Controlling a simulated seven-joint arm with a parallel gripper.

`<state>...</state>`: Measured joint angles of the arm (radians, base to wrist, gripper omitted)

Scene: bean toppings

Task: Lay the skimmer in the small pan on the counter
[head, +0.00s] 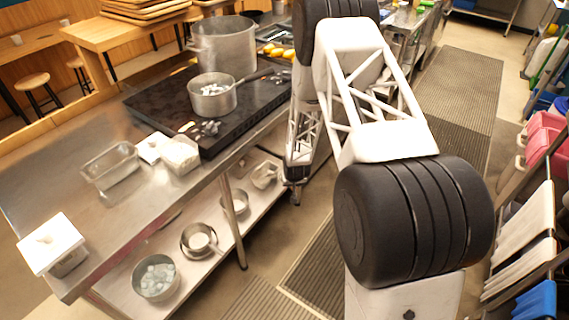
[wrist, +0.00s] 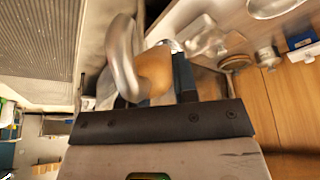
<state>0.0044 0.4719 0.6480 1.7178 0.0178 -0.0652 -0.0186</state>
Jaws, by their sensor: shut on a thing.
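My gripper (head: 296,193) hangs beside the front edge of the steel counter, to the right of the lower shelf. In the wrist view it (wrist: 158,90) is shut on the skimmer (wrist: 122,58), of which a curved metal hook end and an orange-brown handle part show. The skimmer's head is hidden, and I cannot make the skimmer out in the head view. The small pan (head: 204,104) stands on the black cooktop on the counter, with whitish pieces inside and a dark handle pointing right. My gripper is apart from it, lower and to its right.
A large pot (head: 224,52) stands behind the small pan on the cooktop (head: 150,103).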

